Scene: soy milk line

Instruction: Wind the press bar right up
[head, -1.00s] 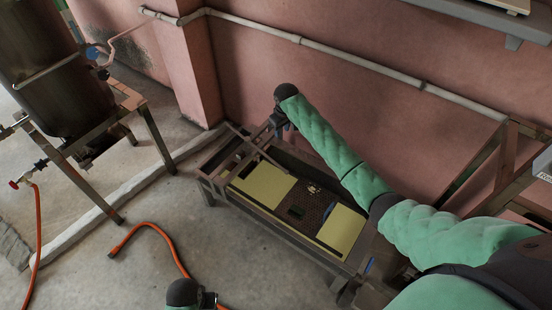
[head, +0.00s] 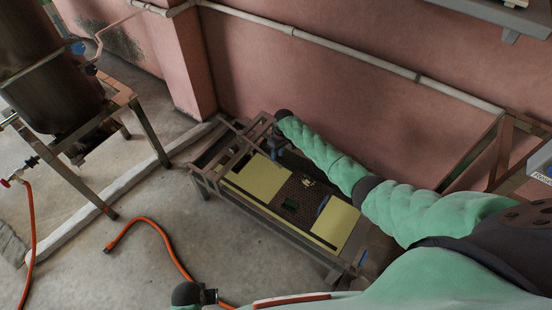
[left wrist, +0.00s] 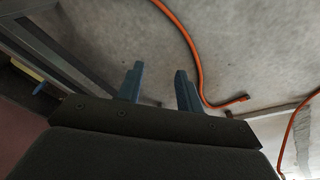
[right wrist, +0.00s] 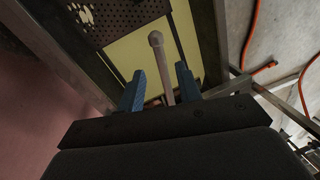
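The press is a low grey metal frame (head: 202,183) against the pink wall, with pale yellow boards (head: 257,181) and a dark perforated plate (head: 300,187) inside. Metal bars (head: 238,143) cross its far left end; I cannot tell which is the press bar or how high it stands. My right gripper (head: 276,153) is over that end. In the right wrist view, a pale round-ended rod (right wrist: 162,62) runs between the open fingers (right wrist: 160,88), with gaps visible beside it. My left gripper (left wrist: 160,85) is open and empty over the floor, partly seen at the bottom of the head view.
An orange hose (head: 157,226) lies on the concrete floor left of the press. A dark tank (head: 45,70) on a metal stand (head: 140,125) is at the left. A white pipe (head: 350,58) runs along the wall. Floor between stand and press is mostly clear.

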